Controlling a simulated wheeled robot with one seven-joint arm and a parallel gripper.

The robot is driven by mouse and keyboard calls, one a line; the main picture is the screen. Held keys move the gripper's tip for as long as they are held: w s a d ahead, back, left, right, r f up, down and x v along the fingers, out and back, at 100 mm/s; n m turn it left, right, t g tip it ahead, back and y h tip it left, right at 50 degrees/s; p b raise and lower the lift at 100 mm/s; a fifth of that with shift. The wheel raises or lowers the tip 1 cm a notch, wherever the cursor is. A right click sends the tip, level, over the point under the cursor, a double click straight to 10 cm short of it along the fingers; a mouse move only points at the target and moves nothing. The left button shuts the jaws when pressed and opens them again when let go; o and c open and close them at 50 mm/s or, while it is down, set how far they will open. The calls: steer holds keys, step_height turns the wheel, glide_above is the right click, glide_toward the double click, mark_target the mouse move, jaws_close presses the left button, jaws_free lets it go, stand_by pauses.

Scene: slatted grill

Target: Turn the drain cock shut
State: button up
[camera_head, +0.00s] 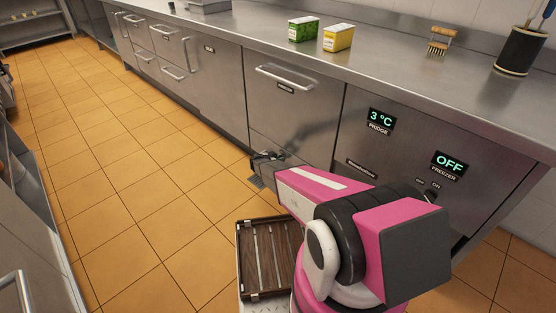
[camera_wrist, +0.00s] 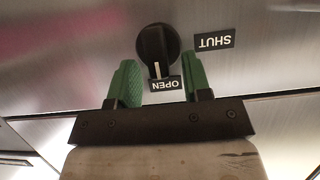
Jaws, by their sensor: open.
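The drain cock (camera_wrist: 155,42) is a round black knob on a steel panel in the wrist view. Its white pointer line faces the OPEN label (camera_wrist: 165,85), which appears upside down. The SHUT label (camera_wrist: 214,41), also upside down, is to the right of the knob. My gripper (camera_wrist: 160,65) is open, its two green fingers pointing toward the panel, one to the left and one to the right of the knob's lower part. I see no clear contact with the knob. In the head view the knob cannot be made out near the end of my arm.
The steel counter front carries a drawer handle (camera_head: 284,77), a fridge display (camera_head: 380,121) and a freezer display (camera_head: 449,164) reading OFF. A green box (camera_head: 302,29), a yellow box (camera_head: 338,38) and a brush (camera_head: 440,40) stand on top. The tiled floor (camera_head: 130,170) to the left is clear.

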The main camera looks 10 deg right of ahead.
steer(key=shift+w+d, duration=0.1)
steer(key=shift+d, duration=0.1)
jaws_close()
stand_by(0.3)
steer(key=shift+w+a+f+n+g+h, duration=0.3)
steer(key=shift+n+g+h, duration=0.6)
steer(key=shift+n, duration=1.35)
steer(key=shift+w+a+f+n+g+h, duration=0.1)
steer(key=shift+w+f+n+g+h, duration=0.25)
steer(key=shift+n+h, duration=1.45)
steer(key=shift+w+a+f+n+g+h, duration=0.2)
steer(key=shift+f+n+g+h, duration=0.4)
steer(key=shift+n, duration=2.05)
steer(key=shift+r, duration=0.15)
